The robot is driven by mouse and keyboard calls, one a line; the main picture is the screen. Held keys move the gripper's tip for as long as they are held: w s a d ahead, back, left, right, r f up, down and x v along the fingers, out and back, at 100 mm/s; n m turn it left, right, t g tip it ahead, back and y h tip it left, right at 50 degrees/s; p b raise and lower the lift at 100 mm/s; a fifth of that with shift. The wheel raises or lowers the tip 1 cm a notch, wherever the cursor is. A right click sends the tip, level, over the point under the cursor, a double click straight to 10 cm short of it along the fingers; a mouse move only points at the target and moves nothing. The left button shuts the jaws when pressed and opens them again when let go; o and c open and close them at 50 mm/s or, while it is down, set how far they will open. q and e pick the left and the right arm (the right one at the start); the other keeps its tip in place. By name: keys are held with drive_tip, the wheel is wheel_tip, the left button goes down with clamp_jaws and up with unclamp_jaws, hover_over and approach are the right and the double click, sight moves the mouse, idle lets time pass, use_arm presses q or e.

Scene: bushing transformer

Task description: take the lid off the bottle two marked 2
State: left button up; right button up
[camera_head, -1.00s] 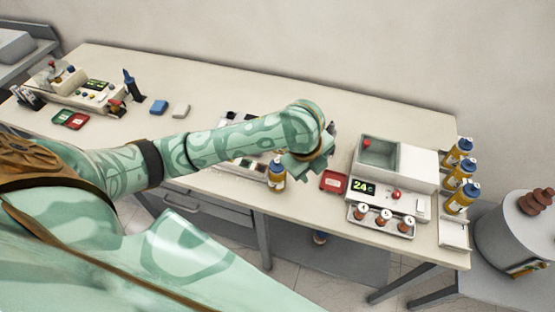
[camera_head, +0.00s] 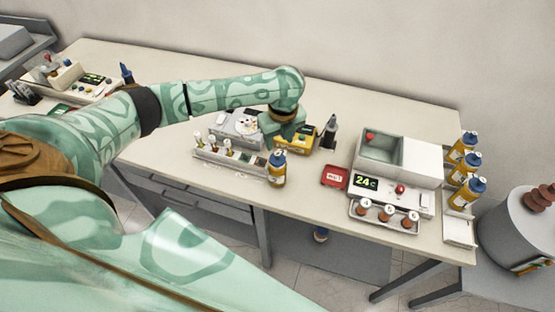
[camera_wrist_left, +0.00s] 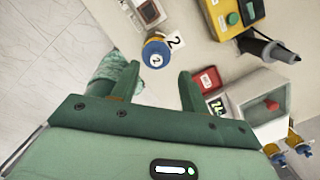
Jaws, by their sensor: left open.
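Bottle two (camera_head: 278,171) is a yellow-brown bottle with a blue lid, standing upright near the table's front edge in the head view. In the left wrist view its blue lid (camera_wrist_left: 156,54) shows from above with a 2 on it, and a white tag marked 2 is beside it. My left gripper (camera_head: 284,128) is behind and above the bottle in the head view; its fingertips are hidden there. In the left wrist view the left gripper (camera_wrist_left: 158,76) is open and empty, its fingers pointing toward the lid. My right gripper is not in view.
A vial rack (camera_head: 232,164) stands left of the bottle. A yellow box (camera_head: 302,138) and dark pen-like tool (camera_head: 330,133) are behind. A red tray (camera_head: 334,177) and a machine reading 24 (camera_head: 418,160) are to the right. More blue-capped bottles (camera_head: 463,165) stand at the right edge.

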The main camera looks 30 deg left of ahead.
sight(277, 154)
use_arm(q)
drive_tip(key=f, duration=0.3)
drive_tip(key=f+b, duration=0.1)
drive_tip(key=f, duration=0.1)
drive_tip(key=shift+s+a+f, duration=0.15)
drive_tip(key=shift+a+f, duration=0.05)
drive_tip(key=shift+a, duration=0.05)
clamp_jaws()
